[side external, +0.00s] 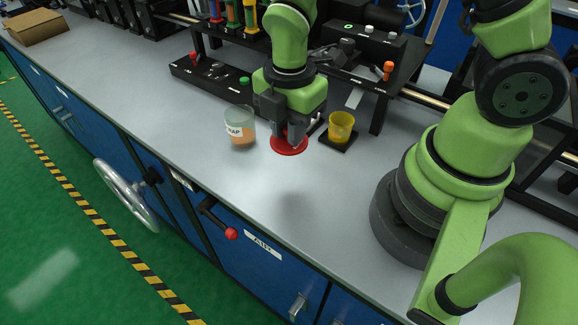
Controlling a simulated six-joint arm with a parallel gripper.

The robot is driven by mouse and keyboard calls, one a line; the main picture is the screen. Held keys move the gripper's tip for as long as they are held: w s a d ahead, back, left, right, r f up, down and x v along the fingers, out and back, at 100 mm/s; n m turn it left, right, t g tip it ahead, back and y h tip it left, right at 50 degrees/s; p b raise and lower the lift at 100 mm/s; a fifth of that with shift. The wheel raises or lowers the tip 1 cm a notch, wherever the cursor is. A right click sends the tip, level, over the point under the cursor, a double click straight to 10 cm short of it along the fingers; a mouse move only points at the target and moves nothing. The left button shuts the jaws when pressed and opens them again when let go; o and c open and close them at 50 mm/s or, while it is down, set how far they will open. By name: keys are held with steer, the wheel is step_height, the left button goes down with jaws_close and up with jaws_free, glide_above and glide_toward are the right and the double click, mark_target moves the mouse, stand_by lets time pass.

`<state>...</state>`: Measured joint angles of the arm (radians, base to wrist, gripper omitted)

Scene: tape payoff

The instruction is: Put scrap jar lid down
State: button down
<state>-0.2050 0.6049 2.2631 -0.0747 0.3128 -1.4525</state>
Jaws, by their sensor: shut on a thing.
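The scrap jar (240,128) is a clear glass jar with a white label and orange-brown contents. It stands on the grey bench left of my gripper, and no lid shows on it. The red round lid (287,146) is under my gripper (290,140), just right of the jar. My gripper points down and is shut on the lid. The fingers hide part of the lid's middle. The lid is low over the bench top; I cannot tell whether it touches the surface.
A yellow cup (341,127) stands on a black pad (338,142) just right of the lid. A black control panel (212,75) with red and green buttons lies behind. The bench top (300,190) is clear in front. A red-knobbed lever (231,234) sticks out at the bench's front edge.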

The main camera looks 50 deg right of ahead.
mark_target(289, 175)
steer(key=shift+f, duration=4.05)
steer(key=shift+f, duration=0.1)
steer(key=c, duration=1)
jaws_free()
